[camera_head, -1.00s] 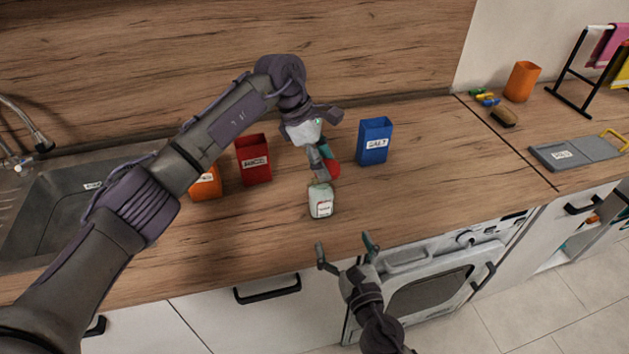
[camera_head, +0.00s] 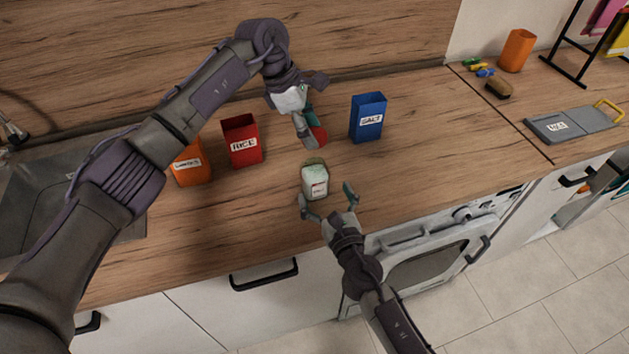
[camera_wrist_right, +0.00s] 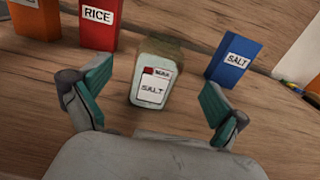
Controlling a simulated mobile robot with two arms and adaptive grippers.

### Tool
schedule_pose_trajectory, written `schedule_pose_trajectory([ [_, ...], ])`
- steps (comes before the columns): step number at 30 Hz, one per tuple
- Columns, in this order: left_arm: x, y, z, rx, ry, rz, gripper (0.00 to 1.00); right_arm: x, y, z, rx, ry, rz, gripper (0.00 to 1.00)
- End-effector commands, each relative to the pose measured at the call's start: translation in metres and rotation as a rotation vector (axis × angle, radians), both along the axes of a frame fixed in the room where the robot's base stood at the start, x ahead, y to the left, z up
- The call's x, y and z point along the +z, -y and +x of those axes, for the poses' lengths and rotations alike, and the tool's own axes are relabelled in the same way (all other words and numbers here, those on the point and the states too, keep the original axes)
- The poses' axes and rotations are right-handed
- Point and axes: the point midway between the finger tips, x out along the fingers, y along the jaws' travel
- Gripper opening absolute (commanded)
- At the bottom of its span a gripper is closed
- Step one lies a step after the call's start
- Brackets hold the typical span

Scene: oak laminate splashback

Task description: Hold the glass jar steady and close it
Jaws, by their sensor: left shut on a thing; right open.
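The glass jar (camera_head: 315,185) stands upright on the counter, pale green with a white and red label. In the right wrist view the jar (camera_wrist_right: 153,82) shows "SALT" on that label. My left gripper (camera_head: 311,133) is behind and above the jar in the head view, shut on the red lid (camera_head: 319,136), a round piece mostly hidden by the fingers. My right gripper (camera_head: 327,199) is open just in front of the jar. In the wrist view the jar lies between its spread fingers but a little beyond them, with gaps on both sides.
A red "RICE" box (camera_head: 242,142), an orange box (camera_head: 190,165) and a blue "SALT" box (camera_head: 368,118) stand around the jar. The sink (camera_head: 50,205) is at left. A sponge (camera_head: 498,88) and a grey board (camera_head: 572,124) lie at right. The counter right of the jar is clear.

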Motion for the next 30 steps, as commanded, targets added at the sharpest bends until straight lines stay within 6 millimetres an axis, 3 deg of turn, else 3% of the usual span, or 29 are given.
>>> schedule_pose_trajectory([
  [6,0.000,0.000,0.000,0.000,0.000,0.000,0.38,0.001,-0.014,0.041,0.000,0.003,-0.001,0.98],
  [12,0.000,0.000,0.000,0.000,0.000,0.000,0.38,0.001,-0.021,0.063,0.000,0.001,-0.002,0.98],
  [25,0.000,0.000,0.000,0.000,0.000,0.000,0.38,0.000,-0.023,0.071,0.000,0.000,0.001,0.98],
  [30,0.000,0.000,0.000,0.000,0.000,0.000,0.38,0.000,-0.023,0.070,0.000,0.000,0.001,0.71],
])
